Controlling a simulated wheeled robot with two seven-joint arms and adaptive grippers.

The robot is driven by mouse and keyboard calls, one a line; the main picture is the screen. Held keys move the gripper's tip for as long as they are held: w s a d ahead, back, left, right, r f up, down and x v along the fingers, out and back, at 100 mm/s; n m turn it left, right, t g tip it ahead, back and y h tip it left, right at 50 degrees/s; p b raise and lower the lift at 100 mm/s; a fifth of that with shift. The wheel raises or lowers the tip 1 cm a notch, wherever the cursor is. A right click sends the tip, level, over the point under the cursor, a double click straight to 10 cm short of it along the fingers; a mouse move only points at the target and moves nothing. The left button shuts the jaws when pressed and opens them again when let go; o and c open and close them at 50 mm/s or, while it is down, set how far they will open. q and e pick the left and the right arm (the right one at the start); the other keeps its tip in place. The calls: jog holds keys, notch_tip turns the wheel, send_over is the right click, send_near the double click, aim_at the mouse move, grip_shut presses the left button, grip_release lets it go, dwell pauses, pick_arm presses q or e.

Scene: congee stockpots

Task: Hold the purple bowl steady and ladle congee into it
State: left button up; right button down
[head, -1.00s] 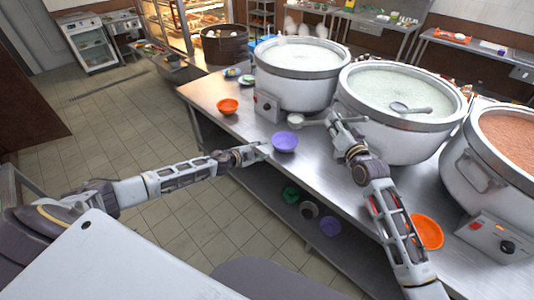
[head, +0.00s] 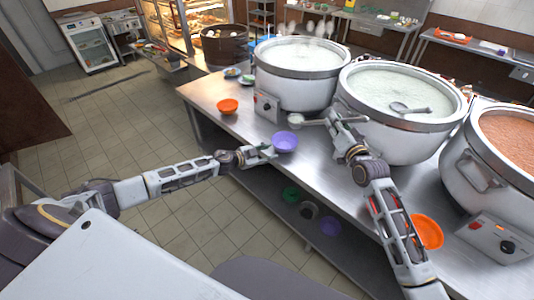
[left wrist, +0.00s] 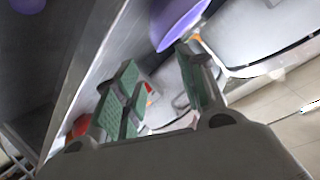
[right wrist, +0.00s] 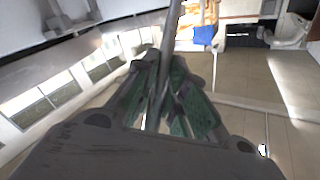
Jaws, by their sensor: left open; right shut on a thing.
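The purple bowl (head: 285,142) stands upright near the front edge of the steel table; its rim also shows in the left wrist view (left wrist: 177,22). My left gripper (head: 272,153) is open at the bowl's near left side. In the left wrist view its fingers (left wrist: 157,57) are spread and the bowl lies just past one fingertip; I cannot tell whether they touch. My right gripper (head: 335,120) is shut on the ladle (head: 298,121), whose handle (right wrist: 163,70) runs between the fingers. The ladle head, whitish inside, is above the table, just behind and right of the bowl.
The steel table (head: 228,120) carries a left congee pot (head: 295,88), a middle congee pot (head: 390,135) with another ladle (head: 408,109) and a reddish pot (head: 470,185). Orange bowls stand left (head: 228,106) and right (head: 428,230). Several bowls lie on the shelf below.

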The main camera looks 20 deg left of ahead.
pick_arm(q)
jog(key=shift+w, duration=0.15)
dwell(0.4)
send_over(286, 148)
jog(key=s+d, duration=0.2)
jog(key=s, duration=0.3)
jog(key=shift+s+a+f, duration=0.1)
jog(key=shift+s+f, duration=0.05)
jog(key=shift+f, duration=1.85)
grip_shut()
jog(key=shift+c, duration=0.8)
grip_release()
jog(key=shift+s+a, duration=0.15)
jog(key=shift+s, duration=0.1)
